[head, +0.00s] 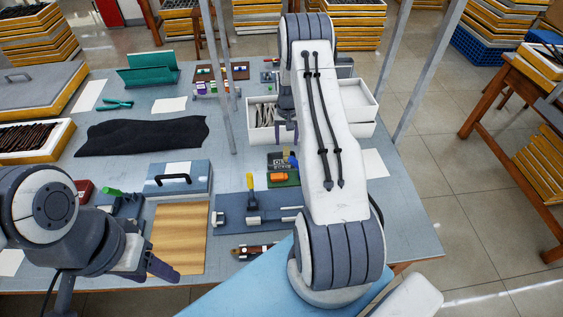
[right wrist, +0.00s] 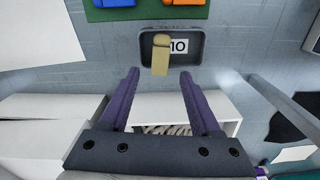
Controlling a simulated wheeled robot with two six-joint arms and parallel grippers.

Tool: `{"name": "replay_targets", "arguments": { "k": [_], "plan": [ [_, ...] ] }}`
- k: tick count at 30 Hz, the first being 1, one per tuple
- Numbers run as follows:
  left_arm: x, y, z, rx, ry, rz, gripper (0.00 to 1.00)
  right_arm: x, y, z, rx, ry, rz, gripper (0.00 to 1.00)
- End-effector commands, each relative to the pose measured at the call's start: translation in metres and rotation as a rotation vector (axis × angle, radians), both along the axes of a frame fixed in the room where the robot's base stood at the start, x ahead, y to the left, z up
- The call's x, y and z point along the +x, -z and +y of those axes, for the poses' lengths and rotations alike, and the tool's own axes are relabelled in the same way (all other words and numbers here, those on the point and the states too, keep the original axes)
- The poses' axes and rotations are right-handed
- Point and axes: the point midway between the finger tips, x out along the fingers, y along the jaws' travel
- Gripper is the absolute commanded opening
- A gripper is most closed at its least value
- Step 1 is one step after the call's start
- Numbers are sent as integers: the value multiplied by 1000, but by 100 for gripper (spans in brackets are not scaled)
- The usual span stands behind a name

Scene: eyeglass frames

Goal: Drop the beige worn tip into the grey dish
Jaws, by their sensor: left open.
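The grey dish (right wrist: 196,48) lies on the table in the right wrist view, with a white label reading 10 inside. The beige worn tip (right wrist: 160,57) is at the dish, its rounded end over the inside and its paler end across the near rim. I cannot tell whether it rests on the rim or is above it. My right gripper (right wrist: 159,74) is open, its purple fingers apart on both sides of the tip's near end, not touching it. In the head view my left gripper (head: 150,264) is open and empty beside the wooden board.
A green mat (right wrist: 143,13) with blue and orange pieces lies beyond the dish. A white open box (head: 357,102) with pale items stands near my right gripper. A wooden board (head: 180,238), a blue case (head: 179,178) and a black cloth (head: 141,137) lie to the left.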

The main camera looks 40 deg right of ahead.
Motion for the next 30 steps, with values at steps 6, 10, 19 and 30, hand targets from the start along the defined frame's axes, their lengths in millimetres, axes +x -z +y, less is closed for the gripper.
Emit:
{"name": "replay_targets", "arguments": {
  "k": [6, 10, 19, 30],
  "plan": [
    [0, 0, 0, 0, 0, 0, 56, 0, 0, 0, 0, 0, 0, 66],
    [0, 1, 0, 0, 0, 0, 56, 1, -3, 0, -1, -1, -1, 66],
    [0, 16, 0, 0, 1, 0, 56, 1, -50, -1, -3, 0, -5, 66],
    [0, 25, 0, 0, 1, 0, 56, 0, -102, 0, -1, 0, -1, 66]
  ]
}}
